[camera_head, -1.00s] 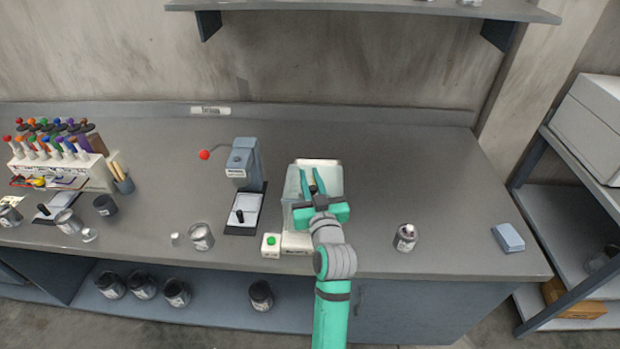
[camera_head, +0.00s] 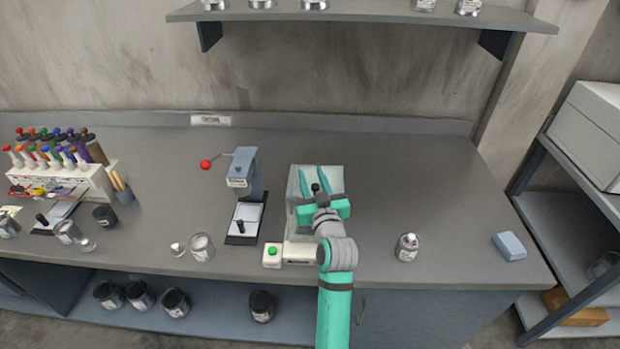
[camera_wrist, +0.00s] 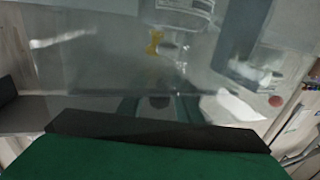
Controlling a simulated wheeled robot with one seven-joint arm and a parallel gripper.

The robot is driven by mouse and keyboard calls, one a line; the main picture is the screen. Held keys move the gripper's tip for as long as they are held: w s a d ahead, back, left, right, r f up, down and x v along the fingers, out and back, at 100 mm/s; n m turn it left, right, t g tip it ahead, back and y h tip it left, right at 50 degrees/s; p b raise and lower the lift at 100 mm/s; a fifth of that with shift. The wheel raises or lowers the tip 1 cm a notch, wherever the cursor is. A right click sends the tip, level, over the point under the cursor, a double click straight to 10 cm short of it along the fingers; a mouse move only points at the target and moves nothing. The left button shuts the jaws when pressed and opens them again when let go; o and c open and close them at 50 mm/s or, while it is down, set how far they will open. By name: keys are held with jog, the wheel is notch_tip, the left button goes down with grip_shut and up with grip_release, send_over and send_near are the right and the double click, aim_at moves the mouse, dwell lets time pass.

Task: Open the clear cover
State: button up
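The clear cover (camera_head: 334,175) belongs to a pale box-shaped machine on the bench, just right of the grey press. My gripper (camera_head: 315,184) is over the machine, its two green fingers spread apart on either side of a small dark knob (camera_head: 316,188). In the wrist view the see-through cover (camera_wrist: 100,60) fills much of the picture, with a yellow part showing behind it. The dark knob shows blurred between the fingers there. I cannot tell whether the fingers touch the knob. My wrist hides part of the machine's front.
A white block with a green button (camera_head: 272,251) sits at the machine's front left. The press (camera_head: 244,175) with a red-ended lever stands close on the left. A small jar (camera_head: 407,247) stands to the right. The back right of the bench is clear.

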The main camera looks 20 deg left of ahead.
aim_at(316, 190)
dwell(0.3)
jog(key=v, duration=1)
jog(key=shift+d, duration=0.1)
jog(key=shift+s+d, duration=0.2)
jog(key=shift+s, duration=0.15)
jog(key=x, duration=0.7)
jog(key=shift+a+f, duration=0.1)
jog(key=shift+f, duration=0.05)
dwell(0.3)
